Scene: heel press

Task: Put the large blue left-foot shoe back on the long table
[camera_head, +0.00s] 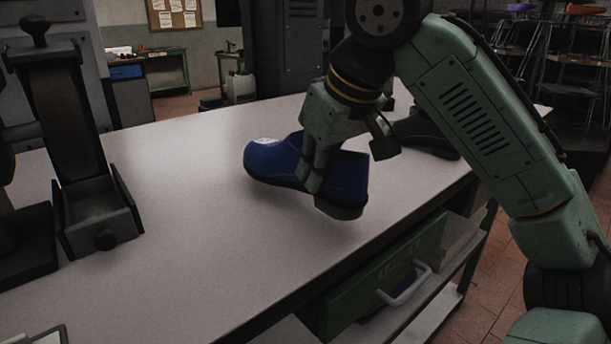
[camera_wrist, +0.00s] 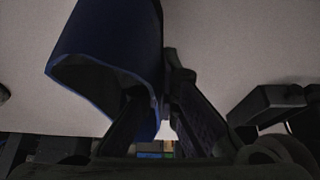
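The blue shoe (camera_head: 275,163) is over the long table (camera_head: 190,200), toe to the left and open heel end to the right. A shadow lies on the table below it, so it seems to be a little above the top. My gripper (camera_head: 315,178) is shut on the shoe's side wall. In the wrist view the blue shoe (camera_wrist: 115,45) fills the upper left. One finger of my gripper (camera_wrist: 156,85) reaches into its opening and the other lies outside. The shoe's size and left or right foot cannot be told.
A black shoe (camera_head: 425,135) stands on the table behind my gripper, partly hidden. A dark press-like machine (camera_head: 85,150) stands at the left. A green drawer (camera_head: 385,275) with a pale handle is under the near edge. The table's middle is clear.

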